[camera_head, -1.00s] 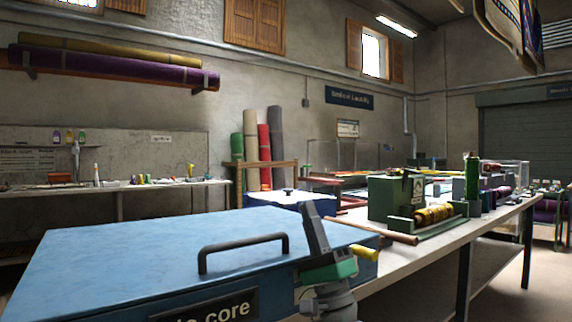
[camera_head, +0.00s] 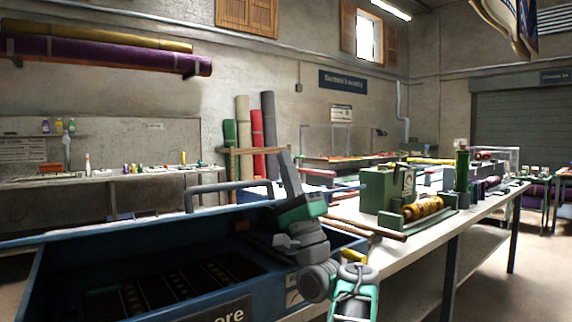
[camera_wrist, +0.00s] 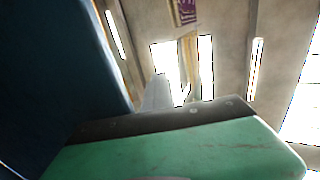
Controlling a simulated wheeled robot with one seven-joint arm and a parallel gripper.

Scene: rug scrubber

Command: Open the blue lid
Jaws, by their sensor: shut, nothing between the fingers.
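The blue lid (camera_head: 110,232) is raised and appears nearly edge-on in the head view, as a thin band above the open blue box. Its dark handle (camera_head: 230,187) stands up from its top. The dark inside of the box (camera_head: 175,285) shows beneath it. My gripper (camera_head: 289,165) is shut and empty, pointing up at the lid's right part, right of the handle. Its fingers overlap the lid's edge in the picture; I cannot tell whether they touch. In the wrist view, a dark blue surface, likely the lid (camera_wrist: 50,70), fills the left side beside my green gripper body.
A long workbench (camera_head: 480,205) extends to the right with a green machine (camera_head: 385,195) and a yellow roll (camera_head: 423,208). A wooden rod (camera_head: 365,228) lies near the box's right side. Rolled rugs (camera_head: 257,138) stand behind.

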